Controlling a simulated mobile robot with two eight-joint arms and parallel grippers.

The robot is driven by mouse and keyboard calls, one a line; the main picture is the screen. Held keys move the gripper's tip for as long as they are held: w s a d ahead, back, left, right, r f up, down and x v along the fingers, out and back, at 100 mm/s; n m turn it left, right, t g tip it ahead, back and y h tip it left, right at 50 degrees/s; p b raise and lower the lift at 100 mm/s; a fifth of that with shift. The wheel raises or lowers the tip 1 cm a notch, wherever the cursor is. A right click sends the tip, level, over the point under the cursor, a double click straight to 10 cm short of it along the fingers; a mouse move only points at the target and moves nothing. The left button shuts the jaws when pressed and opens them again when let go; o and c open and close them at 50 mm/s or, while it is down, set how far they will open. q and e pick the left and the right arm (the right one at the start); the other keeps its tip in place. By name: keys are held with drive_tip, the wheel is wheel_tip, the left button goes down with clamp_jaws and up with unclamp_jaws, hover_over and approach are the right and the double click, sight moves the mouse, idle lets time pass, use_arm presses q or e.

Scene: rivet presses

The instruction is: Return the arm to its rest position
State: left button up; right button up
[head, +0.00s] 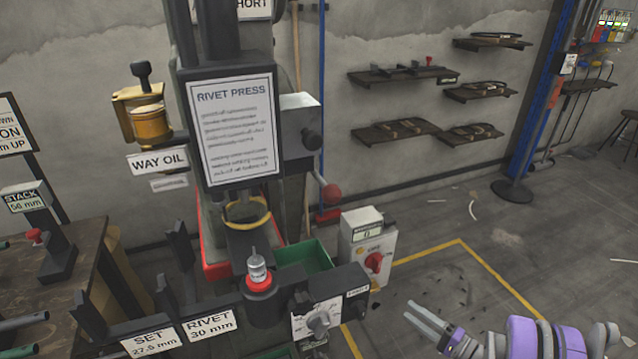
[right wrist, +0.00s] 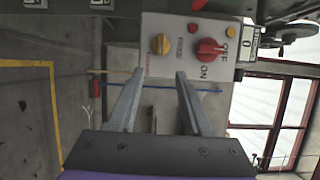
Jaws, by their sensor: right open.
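My right gripper (head: 418,312) comes in at the lower right of the head view, above the floor and to the right of the rivet press (head: 235,125). Its fingers are apart with nothing between them. In the right wrist view the two open fingers (right wrist: 160,76) point at a pale control panel (right wrist: 190,85) with a red OFF/ON knob (right wrist: 208,50) and a yellow knob (right wrist: 160,44). The fingertips appear near the panel's lower part in that picture; I cannot tell the gap. My left gripper is not in the head view.
A white switch box with a red knob (head: 374,262) stands beside the press, left of my right gripper. A dark bench (head: 75,265) is at left. Open floor (head: 500,240) lies to the right.

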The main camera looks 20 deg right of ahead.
drive_tip(key=s+a+r+n+g+h, duration=0.1)
drive_tip(key=s+a+n+g, duration=0.2)
drive_tip(key=a, duration=0.7)
drive_tip(key=a+r+n+g+h, duration=0.1)
drive_tip(key=a+n+g, duration=0.1)
drive_tip(key=a+g, duration=0.55)
drive_tip(key=s+a+r+n+g+h, duration=0.1)
drive_tip(key=s+a+n+h, duration=0.2)
drive_tip(key=s, duration=0.6)
drive_tip(key=s+a+r+n+h, duration=0.25)
drive_tip(key=s+n, duration=0.25)
drive_tip(key=s, duration=0.4)
use_arm(q)
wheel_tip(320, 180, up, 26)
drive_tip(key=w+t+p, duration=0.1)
drive_tip(key=p, duration=2.1)
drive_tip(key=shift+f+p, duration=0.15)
drive_tip(key=shift+p, duration=0.15)
use_arm(e)
wheel_tip(320, 180, up, 25)
drive_tip(key=w+d, duration=0.1)
drive_tip(key=w, duration=0.1)
drive_tip(key=shift+t+h, duration=0.35)
drive_tip(key=shift+t, duration=0.1)
drive_tip(key=shift+s, duration=0.2)
drive_tip(key=shift+w, duration=0.1)
drive_tip(key=shift+c, duration=0.3)
